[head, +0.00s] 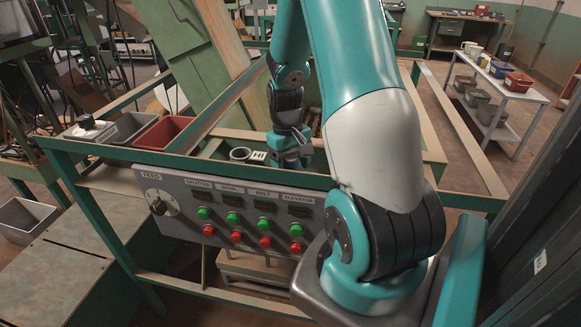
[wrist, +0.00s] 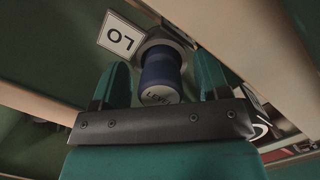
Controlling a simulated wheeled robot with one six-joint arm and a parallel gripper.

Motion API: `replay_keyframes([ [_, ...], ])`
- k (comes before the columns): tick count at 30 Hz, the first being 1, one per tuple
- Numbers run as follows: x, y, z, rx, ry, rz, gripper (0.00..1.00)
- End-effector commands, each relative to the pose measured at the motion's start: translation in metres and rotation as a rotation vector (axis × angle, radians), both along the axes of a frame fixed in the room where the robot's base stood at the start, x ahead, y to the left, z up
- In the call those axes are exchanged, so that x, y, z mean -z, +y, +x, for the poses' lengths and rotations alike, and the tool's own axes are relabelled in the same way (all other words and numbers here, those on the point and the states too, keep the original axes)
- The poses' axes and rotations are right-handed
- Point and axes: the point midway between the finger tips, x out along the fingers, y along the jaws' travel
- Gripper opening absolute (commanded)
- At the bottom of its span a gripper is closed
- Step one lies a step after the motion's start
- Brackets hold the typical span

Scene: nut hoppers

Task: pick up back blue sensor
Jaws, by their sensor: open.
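A blue cylindrical sensor (wrist: 161,72) with a pale, lettered end cap shows in the wrist view. It sits in a grey ring holder (wrist: 168,38) beside a white LO plate (wrist: 122,36). My gripper (wrist: 161,60) is open, with one finger on each side of the sensor in the picture. Whether the fingers touch it cannot be told. In the head view my gripper (head: 291,160) is low behind the control panel. The blue sensor is not visible there; the arm likely hides it. I cannot tell from these frames whether it is the back one.
A grey ring holder (head: 240,154) and an HI plate (head: 258,156) are left of my gripper. The control panel (head: 235,215) and a green rail (head: 190,162) stand in front. Grey and red bins (head: 165,133) are at left. A white table (head: 500,82) stands at far right.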

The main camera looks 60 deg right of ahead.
Motion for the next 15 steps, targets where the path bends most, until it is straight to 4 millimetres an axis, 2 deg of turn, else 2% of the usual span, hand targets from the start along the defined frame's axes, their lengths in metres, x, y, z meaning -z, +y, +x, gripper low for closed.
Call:
replay_keyframes([
  [7, 0.0030, 0.0000, -0.0003, 0.000, -0.002, -0.001, 0.69],
  [8, 0.0029, -0.0001, -0.0003, 0.000, -0.002, -0.001, 0.64],
  [12, 0.0028, -0.0001, -0.0003, 0.000, -0.002, -0.001, 0.32],
  [15, 0.0027, -0.0001, -0.0003, 0.000, -0.002, -0.001, 0.13],
])
